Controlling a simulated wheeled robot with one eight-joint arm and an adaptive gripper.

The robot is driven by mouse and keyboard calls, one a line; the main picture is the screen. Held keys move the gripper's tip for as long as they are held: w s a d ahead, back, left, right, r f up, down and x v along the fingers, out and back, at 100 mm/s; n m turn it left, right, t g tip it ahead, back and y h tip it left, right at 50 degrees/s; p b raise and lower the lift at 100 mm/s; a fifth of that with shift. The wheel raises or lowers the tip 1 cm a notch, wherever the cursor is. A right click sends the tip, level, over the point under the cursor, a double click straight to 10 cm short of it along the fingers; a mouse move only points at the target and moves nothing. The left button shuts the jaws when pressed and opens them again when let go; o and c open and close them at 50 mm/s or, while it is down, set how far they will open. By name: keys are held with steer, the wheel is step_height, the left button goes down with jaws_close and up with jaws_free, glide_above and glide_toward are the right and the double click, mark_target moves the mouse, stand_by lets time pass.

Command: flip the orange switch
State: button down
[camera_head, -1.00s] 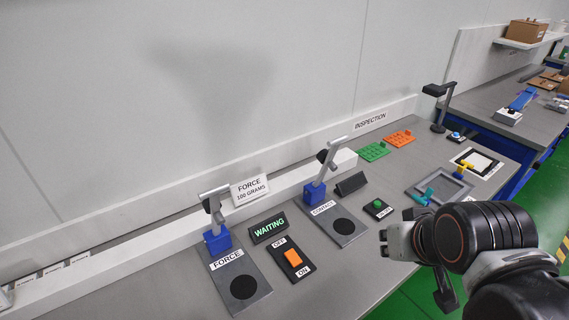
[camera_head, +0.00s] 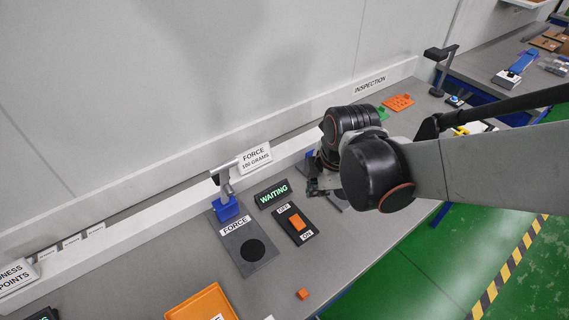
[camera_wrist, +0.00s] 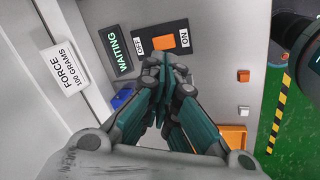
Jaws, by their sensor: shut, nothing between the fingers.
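The orange switch (camera_head: 297,222) sits on a black plate (camera_head: 283,211) marked OFF at its back end and ON at its front end, on the grey bench. In the wrist view the orange switch (camera_wrist: 163,41) lies just beyond my fingertips, between the OFF and ON labels. My gripper (camera_wrist: 162,62) is shut and empty, its fingertips pointing at the switch. In the head view my gripper (camera_head: 318,187) is to the right of the switch plate and above the bench, partly hidden by my wrist. I cannot tell the exact gap to the switch.
A WAITING display (camera_head: 273,195) stands behind the switch. The FORCE stand (camera_head: 226,207) is to its left. An orange tray (camera_head: 203,303) and a small orange cube (camera_head: 302,293) lie near the front edge. My arm hides much of the bench to the right.

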steer(key=w+a+f+n+g+p, duration=0.1)
steer(key=a+f+n, duration=0.2)
steer(key=a+n, duration=0.15)
steer(key=n+b, duration=0.1)
steer(key=b, duration=0.9)
glide_toward(289, 224)
steer(key=x, duration=0.5)
steer(key=shift+w+d, duration=0.1)
steer(key=shift+d, duration=0.05)
steer(key=shift+w+a+f+g+h+b, duration=0.3)
steer(key=shift+w+f+g+h+b, duration=0.1)
steer(key=shift+f+g+b, duration=0.35)
steer(key=shift+r, duration=0.1)
steer(key=shift+s, duration=0.15)
